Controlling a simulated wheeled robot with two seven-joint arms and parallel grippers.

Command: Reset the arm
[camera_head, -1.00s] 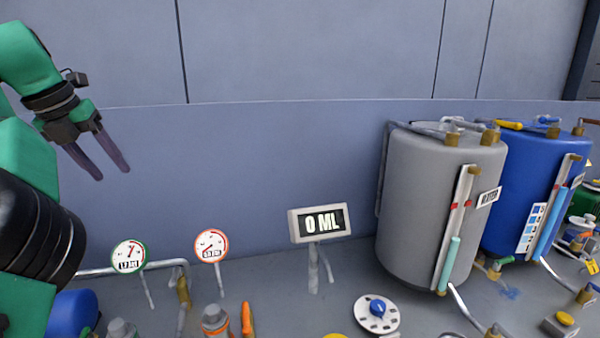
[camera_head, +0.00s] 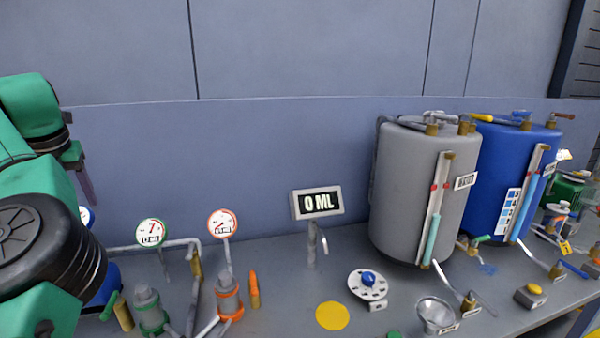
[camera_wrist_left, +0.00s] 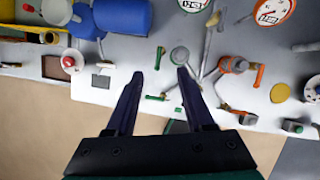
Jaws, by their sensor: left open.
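My left arm is green and black and comes in from the left in the head view. My left gripper (camera_head: 86,185) shows there only in part, its fingers pointing down and mostly behind my own arm. In the left wrist view the left gripper (camera_wrist_left: 159,75) has its two dark fingers apart, with nothing held between them. Below the fingers in that view lies the bench edge with a green-handled valve (camera_wrist_left: 180,57). My right gripper is not in view.
A grey tank (camera_head: 405,190) and a blue tank (camera_head: 495,200) stand at the right. A "0 ML" display (camera_head: 317,202), round gauges (camera_head: 222,223), a dial (camera_head: 368,284), a yellow disc (camera_head: 332,315) and a funnel (camera_head: 436,312) are on the bench. The wall behind is bare.

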